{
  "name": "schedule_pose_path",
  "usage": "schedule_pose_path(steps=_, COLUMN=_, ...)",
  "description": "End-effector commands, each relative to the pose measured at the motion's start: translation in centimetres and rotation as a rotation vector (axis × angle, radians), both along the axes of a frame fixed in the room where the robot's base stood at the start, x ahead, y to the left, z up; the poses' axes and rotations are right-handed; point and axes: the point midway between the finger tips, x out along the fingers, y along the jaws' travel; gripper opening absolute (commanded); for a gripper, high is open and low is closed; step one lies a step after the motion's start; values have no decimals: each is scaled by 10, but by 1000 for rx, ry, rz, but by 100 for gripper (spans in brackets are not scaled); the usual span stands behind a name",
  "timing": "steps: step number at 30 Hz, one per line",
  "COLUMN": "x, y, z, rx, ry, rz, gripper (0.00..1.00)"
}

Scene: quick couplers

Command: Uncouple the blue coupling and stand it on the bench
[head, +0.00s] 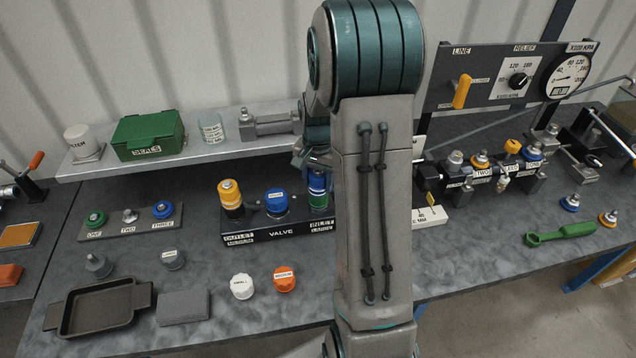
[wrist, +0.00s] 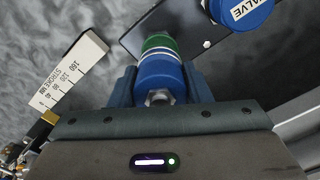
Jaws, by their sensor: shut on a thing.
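The blue coupling (wrist: 162,78) stands on the inlet place of the valve block (head: 285,234), at its right end. In the wrist view it lies between my two fingers, with a green and white banded part (wrist: 158,45) beyond it. In the head view the coupling (head: 318,186) shows just left of my arm, partly hidden by it. My gripper (wrist: 160,88) is shut on the coupling, one finger on each side. Whether the coupling is joined to the part below cannot be told. The bench (head: 225,310) is dark grey and mottled.
A blue valve cap (head: 276,202) and a yellow-black coupling (head: 230,197) stand close left on the block. White (head: 242,286) and orange (head: 285,279) caps are in front. A stroke scale (wrist: 72,74) lies beside the block. A shelf (head: 90,168) runs behind. Bench front-centre has clear room.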

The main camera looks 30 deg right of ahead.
Motion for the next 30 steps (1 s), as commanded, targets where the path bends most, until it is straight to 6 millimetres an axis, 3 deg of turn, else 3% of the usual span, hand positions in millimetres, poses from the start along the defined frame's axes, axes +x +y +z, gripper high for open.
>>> schedule_pose_path(steps=30, x=1, y=0, z=41, rx=0, ry=-1, rz=0, gripper=8)
